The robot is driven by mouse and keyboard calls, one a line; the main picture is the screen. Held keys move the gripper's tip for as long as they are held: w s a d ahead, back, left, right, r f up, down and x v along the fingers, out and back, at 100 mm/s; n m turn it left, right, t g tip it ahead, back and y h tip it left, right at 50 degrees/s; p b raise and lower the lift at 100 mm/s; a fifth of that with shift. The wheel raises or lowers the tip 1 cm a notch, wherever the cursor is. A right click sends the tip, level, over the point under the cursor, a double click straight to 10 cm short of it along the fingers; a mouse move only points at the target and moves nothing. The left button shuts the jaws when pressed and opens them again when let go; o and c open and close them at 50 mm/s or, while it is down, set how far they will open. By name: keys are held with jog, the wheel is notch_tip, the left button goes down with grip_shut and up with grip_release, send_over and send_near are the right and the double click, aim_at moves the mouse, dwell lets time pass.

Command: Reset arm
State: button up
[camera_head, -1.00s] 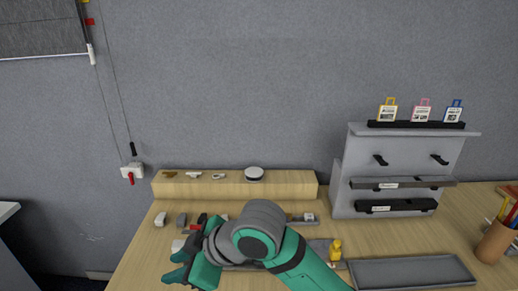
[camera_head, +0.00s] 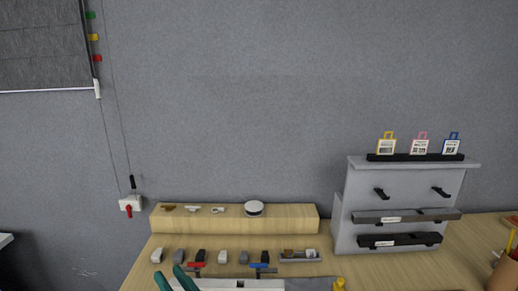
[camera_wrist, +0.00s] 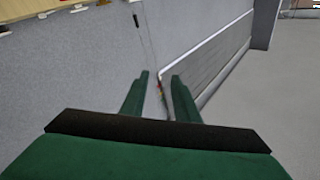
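My gripper (camera_head: 178,279) shows only as green fingertips at the bottom edge of the head view, low in front of the row of small items on the table. In the wrist view my gripper (camera_wrist: 155,100) has its two green fingers apart with nothing between them. Past the fingers are the grey wall and the grey shutter panel. The rest of my arm is out of the head view.
The wooden table (camera_head: 140,272) holds a raised wooden step (camera_head: 290,219) with a round white-topped item (camera_head: 254,208). Several small grey, red and blue items stand in front. A grey rack (camera_head: 350,235) is at the right. A switch box (camera_head: 130,203) is on the wall.

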jog(key=s+d+f+m+t+h, duration=0.2)
jog(key=s+d+f+m+h, duration=0.35)
jog(key=f, duration=0.55)
jog(key=s+d+f+m+t+h, duration=0.1)
jog(key=s+d+f+m+h, duration=0.3)
jog(key=s+d+f+h, duration=0.45)
jog(key=s+d+f+n, duration=0.2)
jog(key=s+f, duration=0.1)
jog(key=s, duration=0.7)
jog(key=s+d+f+n+g, duration=0.1)
jog(key=s+d+f+n, duration=0.1)
jog(key=s, duration=0.8)
jog(key=shift+s+d+f+g, duration=0.25)
jog(key=shift+d+f+g, duration=0.05)
jog(key=shift+d+f, duration=0.55)
